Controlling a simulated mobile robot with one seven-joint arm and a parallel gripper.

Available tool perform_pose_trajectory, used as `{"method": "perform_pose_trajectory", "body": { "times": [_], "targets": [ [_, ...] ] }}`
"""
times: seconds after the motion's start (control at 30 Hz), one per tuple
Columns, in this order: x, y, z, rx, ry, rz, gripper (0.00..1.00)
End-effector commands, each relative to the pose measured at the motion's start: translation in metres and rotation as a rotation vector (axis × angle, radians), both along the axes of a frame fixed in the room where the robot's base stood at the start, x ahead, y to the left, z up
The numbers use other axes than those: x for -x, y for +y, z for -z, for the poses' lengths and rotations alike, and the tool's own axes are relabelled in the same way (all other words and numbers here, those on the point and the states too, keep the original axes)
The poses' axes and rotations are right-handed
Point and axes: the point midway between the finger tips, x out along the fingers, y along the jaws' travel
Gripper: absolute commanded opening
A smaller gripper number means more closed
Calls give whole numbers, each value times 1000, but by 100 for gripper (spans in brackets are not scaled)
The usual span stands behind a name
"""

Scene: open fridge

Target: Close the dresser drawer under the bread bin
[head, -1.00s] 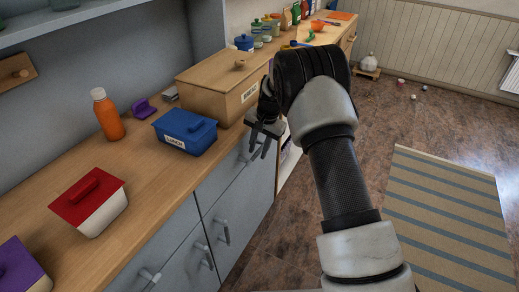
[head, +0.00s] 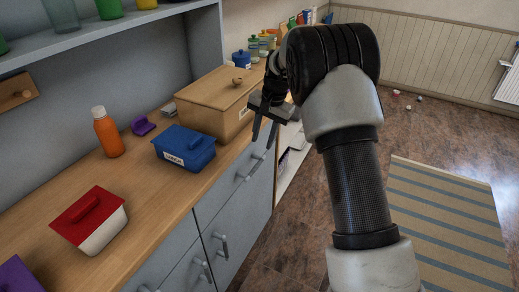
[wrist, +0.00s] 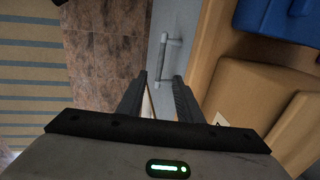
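The wooden bread bin (head: 200,109) stands on the dresser's wooden top, with a label on its front. Below it is the grey dresser drawer (head: 232,189) with a bar handle (head: 251,170). The grey front and its handle (wrist: 165,60) also show in the wrist view. I cannot tell how far the drawer stands out. My gripper (head: 264,137) points down near the bin's right front corner, above the drawer front. In the wrist view its two fingers (wrist: 159,78) are apart with nothing between them, close to the handle and the grey front.
A blue lidded box (head: 184,148), an orange bottle (head: 108,136) and a red-lidded box (head: 88,220) stand on the counter to the left. A shelf unit with a white side (head: 287,150) is right of the dresser. Open floor and a striped rug (head: 447,215) lie right.

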Motion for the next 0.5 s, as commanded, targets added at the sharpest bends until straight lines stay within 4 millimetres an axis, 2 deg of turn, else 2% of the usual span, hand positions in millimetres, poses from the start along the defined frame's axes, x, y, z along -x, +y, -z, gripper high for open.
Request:
{"method": "perform_pose_trajectory", "body": {
  "times": [0.03, 0.2, 0.5],
  "targets": [
    [0, -2, -12, -1, -3, 1, 33],
    [3, -6, -34, -1, 0, 1, 33],
    [4, -7, -42, -1, 0, 1, 33]
  ]
}}
